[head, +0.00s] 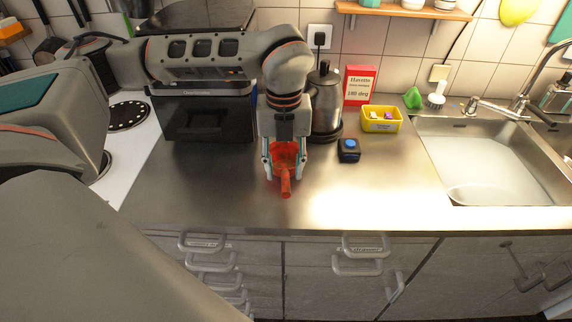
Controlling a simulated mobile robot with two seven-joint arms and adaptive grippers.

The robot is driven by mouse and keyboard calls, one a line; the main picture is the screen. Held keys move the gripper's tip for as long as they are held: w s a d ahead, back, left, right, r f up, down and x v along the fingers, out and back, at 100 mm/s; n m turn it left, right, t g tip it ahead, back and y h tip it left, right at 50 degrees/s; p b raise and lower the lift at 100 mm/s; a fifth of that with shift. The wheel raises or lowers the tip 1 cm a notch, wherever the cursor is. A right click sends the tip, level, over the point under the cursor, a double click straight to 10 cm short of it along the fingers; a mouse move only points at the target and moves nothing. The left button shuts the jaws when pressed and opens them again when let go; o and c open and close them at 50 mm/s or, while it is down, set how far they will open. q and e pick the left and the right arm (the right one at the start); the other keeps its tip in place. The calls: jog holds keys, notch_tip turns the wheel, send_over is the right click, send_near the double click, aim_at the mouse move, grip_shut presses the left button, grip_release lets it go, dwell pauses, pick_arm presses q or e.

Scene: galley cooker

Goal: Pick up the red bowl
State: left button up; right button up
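The red bowl (284,154) is on the steel counter in the head view, below and between the fingers of my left gripper (285,168). The gripper points down, with its two fingers set wide apart, one on each side of the bowl. The hand hides part of the bowl. A red, handle-like piece (286,186) sticks out toward the front; I cannot tell if it belongs to the bowl. The fingers look open, and no firm contact with the bowl shows. My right gripper is not in view.
A kettle (325,100), a red box (360,85), a yellow tub (382,125) and a small dark block with a blue top (348,150) stand to the right. A black appliance (208,118) is behind left. A sink (480,165) lies at right. The front counter is clear.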

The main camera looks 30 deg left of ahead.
aim_at(285, 177)
pick_arm(q)
jog(key=f, duration=0.3)
jog(key=f+p, duration=0.1)
jog(key=f, duration=0.1)
jog(key=shift+w+f, duration=0.25)
jog(key=shift+f, duration=0.1)
grip_shut()
